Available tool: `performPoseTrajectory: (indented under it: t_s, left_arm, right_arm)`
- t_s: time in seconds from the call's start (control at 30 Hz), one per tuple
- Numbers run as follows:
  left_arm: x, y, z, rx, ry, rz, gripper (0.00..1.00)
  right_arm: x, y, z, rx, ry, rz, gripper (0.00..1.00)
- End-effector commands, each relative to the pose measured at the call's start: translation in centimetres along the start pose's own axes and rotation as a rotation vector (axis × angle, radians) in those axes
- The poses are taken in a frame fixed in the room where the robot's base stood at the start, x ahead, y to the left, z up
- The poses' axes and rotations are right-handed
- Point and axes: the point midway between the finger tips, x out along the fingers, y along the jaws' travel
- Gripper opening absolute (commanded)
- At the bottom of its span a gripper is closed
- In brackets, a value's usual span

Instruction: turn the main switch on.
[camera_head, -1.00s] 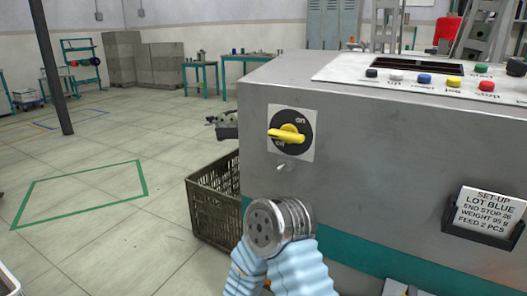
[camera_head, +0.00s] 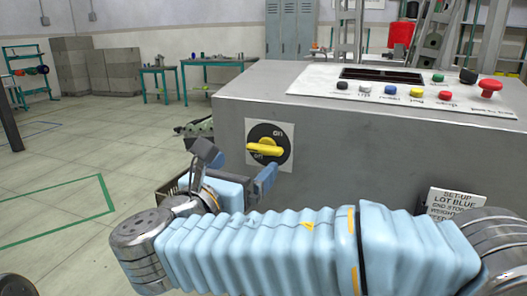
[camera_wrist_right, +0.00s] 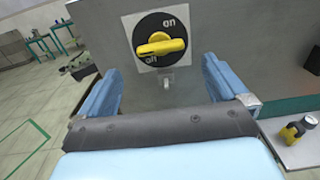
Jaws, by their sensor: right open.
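The main switch (camera_head: 266,147) is a yellow handle on a black round plate on the grey machine's side panel. Its handle lies roughly level, with one end by the "off" mark; the "on" mark is at the upper right. It also shows in the right wrist view (camera_wrist_right: 160,44), ahead of the fingers. My right gripper (camera_head: 238,172) is open and empty, its blue fingers just in front of and below the switch. In the right wrist view the fingers (camera_wrist_right: 160,90) stand apart to either side below it, not touching the handle. My left gripper is not visible.
The grey machine (camera_head: 350,160) has a top panel with several coloured buttons (camera_head: 391,90) and a red mushroom button (camera_head: 490,88). A set-up card (camera_head: 452,204) hangs on its front. Open floor lies left.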

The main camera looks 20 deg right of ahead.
Motion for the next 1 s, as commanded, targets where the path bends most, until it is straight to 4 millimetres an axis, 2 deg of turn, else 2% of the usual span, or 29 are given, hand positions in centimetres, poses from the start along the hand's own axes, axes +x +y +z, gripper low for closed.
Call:
performPoseTrajectory:
  t_s: [0.03,0.2,0.4,0.57,0.8,0.87,1.0]
  left_arm:
    - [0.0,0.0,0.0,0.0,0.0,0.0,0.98]
    - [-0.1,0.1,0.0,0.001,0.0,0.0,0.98]
    - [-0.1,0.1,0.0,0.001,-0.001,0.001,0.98]
    - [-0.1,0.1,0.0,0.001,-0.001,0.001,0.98]
    - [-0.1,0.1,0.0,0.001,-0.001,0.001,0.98]
    - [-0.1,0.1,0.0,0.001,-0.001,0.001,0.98]
    - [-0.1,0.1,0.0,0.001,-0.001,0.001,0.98]
  right_arm:
    - [1.3,-0.1,0.0,0.0,0.002,-0.005,1.0]
    - [5.1,-0.1,0.0,0.001,0.002,-0.003,1.0]
    - [8.1,0.0,-0.1,0.0,0.003,-0.001,1.0]
    - [8.9,0.0,-0.1,0.0,0.002,0.001,1.0]
    - [9.0,0.0,-0.1,0.0,0.002,0.001,1.0]
    - [9.0,0.0,-0.1,0.0,0.002,0.001,0.92]
    - [9.0,0.0,-0.1,0.0,0.003,0.001,0.71]
